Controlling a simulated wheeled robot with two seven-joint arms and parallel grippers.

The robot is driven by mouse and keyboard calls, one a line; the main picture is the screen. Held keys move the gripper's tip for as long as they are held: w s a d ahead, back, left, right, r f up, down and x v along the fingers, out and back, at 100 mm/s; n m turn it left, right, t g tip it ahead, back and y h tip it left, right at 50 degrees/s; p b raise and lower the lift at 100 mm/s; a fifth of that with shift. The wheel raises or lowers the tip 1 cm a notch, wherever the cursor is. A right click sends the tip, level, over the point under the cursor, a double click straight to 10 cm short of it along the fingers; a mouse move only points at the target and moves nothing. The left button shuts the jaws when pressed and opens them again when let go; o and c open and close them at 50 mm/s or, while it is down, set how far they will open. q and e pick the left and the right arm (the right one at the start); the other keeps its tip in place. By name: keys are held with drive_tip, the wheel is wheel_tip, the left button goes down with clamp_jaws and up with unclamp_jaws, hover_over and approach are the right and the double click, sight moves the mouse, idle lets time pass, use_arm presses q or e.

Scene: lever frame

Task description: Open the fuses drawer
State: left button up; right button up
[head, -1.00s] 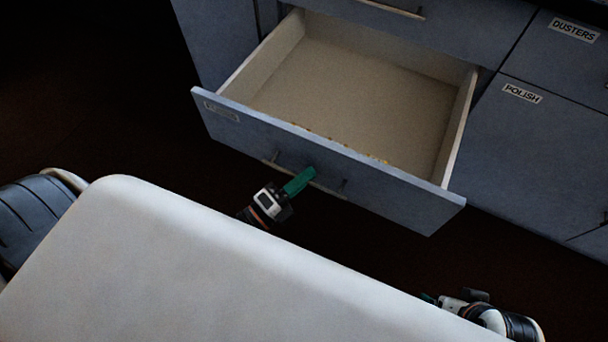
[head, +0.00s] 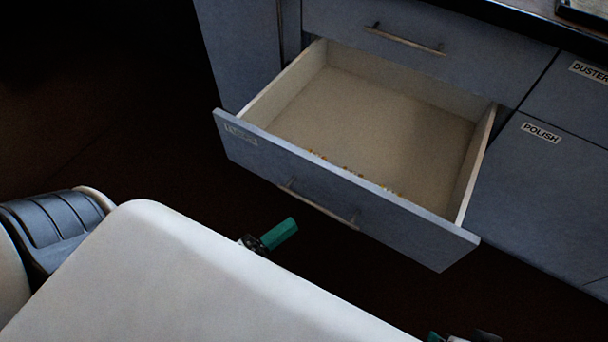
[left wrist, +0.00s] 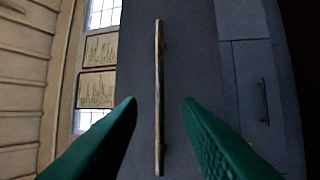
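A blue-grey drawer (head: 345,190) stands pulled well out of its cabinet; the label on its front is too blurred to read. Its bar handle (head: 318,206) is on the front face, and a handle bar (left wrist: 159,95) runs upright in the left wrist view. My left gripper (head: 285,230) is apart from the handle, on my side of it. In the left wrist view its green fingers (left wrist: 160,105) are spread, with the handle seen beyond the gap and nothing gripped. My right gripper (head: 435,337) barely shows at the bottom edge; its fingers are mostly hidden.
Small yellow-orange items (head: 352,172) lie behind the drawer front; the rest of its floor looks bare. A closed drawer with a handle (head: 404,40) is above. Polish (head: 541,132) and dusters (head: 590,71) fronts are closed at right. Dark floor is clear at left.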

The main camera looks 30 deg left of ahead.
use_arm(q)
drive_tip(key=shift+v, duration=1.75)
